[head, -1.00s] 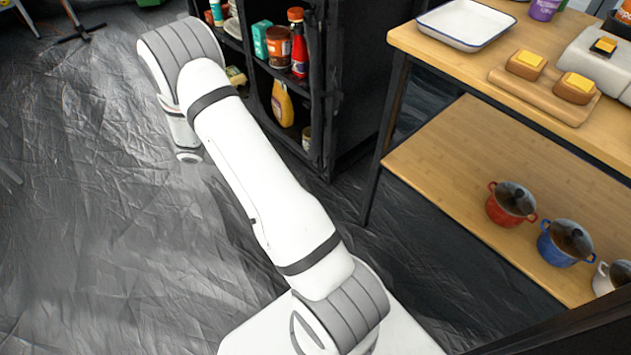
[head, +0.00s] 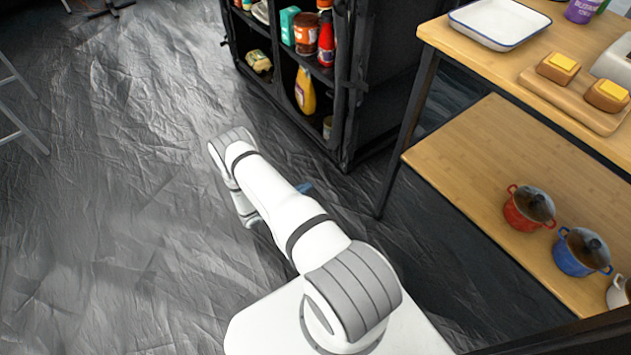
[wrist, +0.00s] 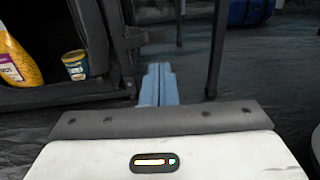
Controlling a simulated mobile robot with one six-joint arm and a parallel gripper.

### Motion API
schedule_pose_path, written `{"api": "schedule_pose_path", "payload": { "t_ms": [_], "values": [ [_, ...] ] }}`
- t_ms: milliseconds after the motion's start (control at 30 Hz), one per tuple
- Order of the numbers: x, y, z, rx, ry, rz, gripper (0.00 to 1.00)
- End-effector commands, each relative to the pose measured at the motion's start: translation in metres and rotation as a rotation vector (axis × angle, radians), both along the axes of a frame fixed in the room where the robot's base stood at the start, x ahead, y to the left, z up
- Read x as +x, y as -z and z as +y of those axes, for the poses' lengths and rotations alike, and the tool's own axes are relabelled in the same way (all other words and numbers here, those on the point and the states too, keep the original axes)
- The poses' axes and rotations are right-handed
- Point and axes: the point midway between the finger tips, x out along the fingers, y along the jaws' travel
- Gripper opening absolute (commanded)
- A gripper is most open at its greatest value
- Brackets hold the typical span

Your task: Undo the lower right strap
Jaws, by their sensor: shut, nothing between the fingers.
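The black fabric cabinet (head: 352,90) stands at the top middle of the head view, its shelves open at the front. Dark strap or buckle-like pieces run along its right front post; in the wrist view a dark strap-like piece (wrist: 130,40) shows on that post, left of and beyond my fingertips. I cannot tell whether it is fastened. My gripper (wrist: 158,72) shows its blue fingers together and empty, apart from the cabinet. In the head view only a bit of the blue gripper (head: 304,187) shows beside my arm, below the cabinet's lower corner.
A wooden table (head: 470,62) with a lower shelf holding a red pot (head: 528,208) and blue pot (head: 577,252) stands right of the cabinet. A yellow bottle (wrist: 17,58) and small jar (wrist: 75,65) sit on the cabinet's bottom shelf. The dark floor at left is largely clear.

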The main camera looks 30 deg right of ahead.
Motion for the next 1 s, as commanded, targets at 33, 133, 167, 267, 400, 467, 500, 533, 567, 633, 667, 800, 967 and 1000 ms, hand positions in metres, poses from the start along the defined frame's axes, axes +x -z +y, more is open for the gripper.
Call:
{"api": "schedule_pose_path", "payload": {
  "t_ms": [33, 133, 167, 267, 400, 467, 500, 533, 567, 633, 667, 800, 967, 1000],
  "values": [
    [-0.001, 0.002, -0.009, 0.001, 0.005, 0.000, 0.00],
    [-0.001, 0.002, -0.029, 0.001, 0.006, -0.001, 0.00],
    [-0.002, 0.002, -0.036, 0.001, 0.007, -0.001, 0.00],
    [-0.003, 0.003, -0.058, 0.002, 0.007, -0.001, 0.00],
    [-0.003, 0.002, -0.087, 0.002, 0.006, -0.002, 0.00],
    [-0.004, 0.003, -0.097, 0.002, 0.005, -0.001, 0.00],
    [-0.004, 0.003, -0.103, 0.002, 0.005, -0.001, 0.00],
    [-0.004, 0.002, -0.107, 0.002, 0.005, -0.001, 0.00],
    [-0.004, 0.002, -0.111, 0.002, 0.004, -0.001, 0.00],
    [-0.004, 0.001, -0.117, 0.002, 0.004, -0.002, 0.00],
    [-0.004, 0.001, -0.119, 0.002, 0.003, -0.002, 0.00],
    [-0.004, 0.000, -0.125, 0.002, 0.001, -0.002, 0.00],
    [-0.004, -0.001, -0.125, 0.002, 0.001, -0.001, 0.00],
    [-0.004, -0.001, -0.125, 0.002, 0.001, -0.001, 0.00]
  ]
}}
